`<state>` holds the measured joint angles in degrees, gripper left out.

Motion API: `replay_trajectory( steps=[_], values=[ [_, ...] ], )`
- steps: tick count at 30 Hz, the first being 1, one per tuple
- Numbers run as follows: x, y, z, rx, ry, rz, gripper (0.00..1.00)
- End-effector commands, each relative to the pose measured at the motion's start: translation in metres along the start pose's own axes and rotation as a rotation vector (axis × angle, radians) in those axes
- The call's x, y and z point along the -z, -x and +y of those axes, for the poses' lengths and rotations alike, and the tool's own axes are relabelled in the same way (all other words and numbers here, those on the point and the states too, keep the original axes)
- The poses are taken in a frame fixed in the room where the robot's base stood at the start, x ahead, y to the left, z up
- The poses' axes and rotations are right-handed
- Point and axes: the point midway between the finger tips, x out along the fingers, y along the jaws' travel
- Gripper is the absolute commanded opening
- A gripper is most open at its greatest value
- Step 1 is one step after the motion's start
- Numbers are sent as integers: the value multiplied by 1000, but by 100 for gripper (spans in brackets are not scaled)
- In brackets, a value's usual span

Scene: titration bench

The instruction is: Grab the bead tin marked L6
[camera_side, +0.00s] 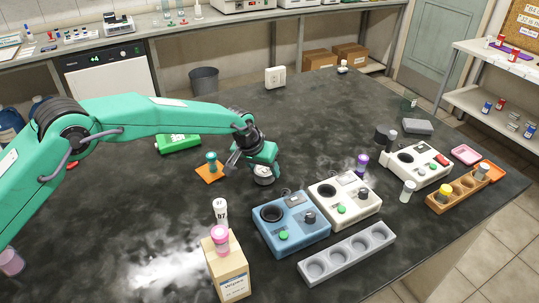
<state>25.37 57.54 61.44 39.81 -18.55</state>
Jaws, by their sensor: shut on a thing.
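My gripper (263,163) points down over the middle of the dark bench. The tin sits at or just above the bench top; I cannot tell which. Its marking is too small to read, so I cannot confirm L6. The gripper hides the tin's upper part.
A blue device (290,223) and a white device (345,200) stand just right and in front. A teal-topped piece on an orange pad (209,173) is close on the left. A marked white vial (220,211) stands nearer. The bench behind is mostly clear.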

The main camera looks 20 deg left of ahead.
Motion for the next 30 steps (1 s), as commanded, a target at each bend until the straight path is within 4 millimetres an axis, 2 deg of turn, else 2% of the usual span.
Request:
replay_trajectory(
  steps=[7,21,30],
  values=[
    [12,31,4,-2,0,5,30],
    [-31,88,63,-36,-2,-14,30],
    [-47,111,85,-49,-1,-23,30]
  ],
)
